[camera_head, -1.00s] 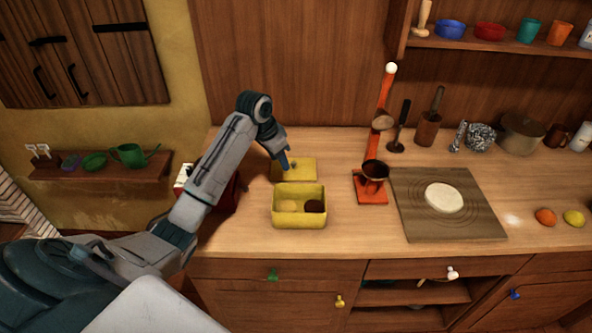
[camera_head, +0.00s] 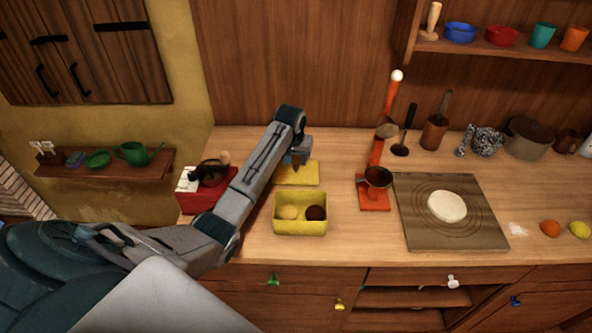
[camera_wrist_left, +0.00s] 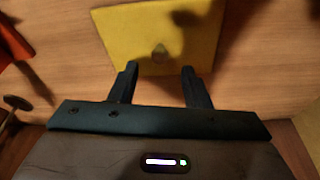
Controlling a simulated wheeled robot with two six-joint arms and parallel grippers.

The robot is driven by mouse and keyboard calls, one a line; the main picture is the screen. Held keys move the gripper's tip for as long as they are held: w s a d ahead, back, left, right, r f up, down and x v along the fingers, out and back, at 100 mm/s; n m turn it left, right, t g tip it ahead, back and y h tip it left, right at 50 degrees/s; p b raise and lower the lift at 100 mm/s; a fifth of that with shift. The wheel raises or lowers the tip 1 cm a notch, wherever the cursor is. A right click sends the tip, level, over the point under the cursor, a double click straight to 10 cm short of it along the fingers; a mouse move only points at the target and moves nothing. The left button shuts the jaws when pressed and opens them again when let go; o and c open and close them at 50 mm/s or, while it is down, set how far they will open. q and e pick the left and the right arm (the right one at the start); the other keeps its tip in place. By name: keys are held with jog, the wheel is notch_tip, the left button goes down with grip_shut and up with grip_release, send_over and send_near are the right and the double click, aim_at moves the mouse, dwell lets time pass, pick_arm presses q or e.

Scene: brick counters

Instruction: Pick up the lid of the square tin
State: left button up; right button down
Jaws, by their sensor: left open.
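The yellow square lid (camera_head: 303,174) lies flat on the counter, just behind the yellow square tin (camera_head: 300,228). The tin is open and holds a pale round piece (camera_head: 289,212) and a dark round piece (camera_head: 316,213). My left gripper (camera_head: 297,163) is over the lid, partly hidden by its own wrist. In the left wrist view the lid (camera_wrist_left: 190,35) shows with a small knob (camera_wrist_left: 160,54) at its middle. The left gripper (camera_wrist_left: 160,72) is open there, its two fingers apart on either side of the knob's line. The knob is not between closed fingers. My right gripper is not in view.
An orange stand (camera_head: 374,192) with a dark cup is right of the tin. Farther right is a wooden board (camera_head: 425,225) with dough (camera_head: 447,206). A red box (camera_head: 196,197) stands left, beside my arm. The counter in front of the board is clear.

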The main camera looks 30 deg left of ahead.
aim_at(296, 166)
pick_arm(q)
jog(key=p+x, duration=0.1)
jog(key=x, duration=0.2)
jog(key=shift+s+f, duration=0.1)
jog(key=shift+s, duration=0.05)
jog(key=shift+f, duration=0.25)
grip_shut()
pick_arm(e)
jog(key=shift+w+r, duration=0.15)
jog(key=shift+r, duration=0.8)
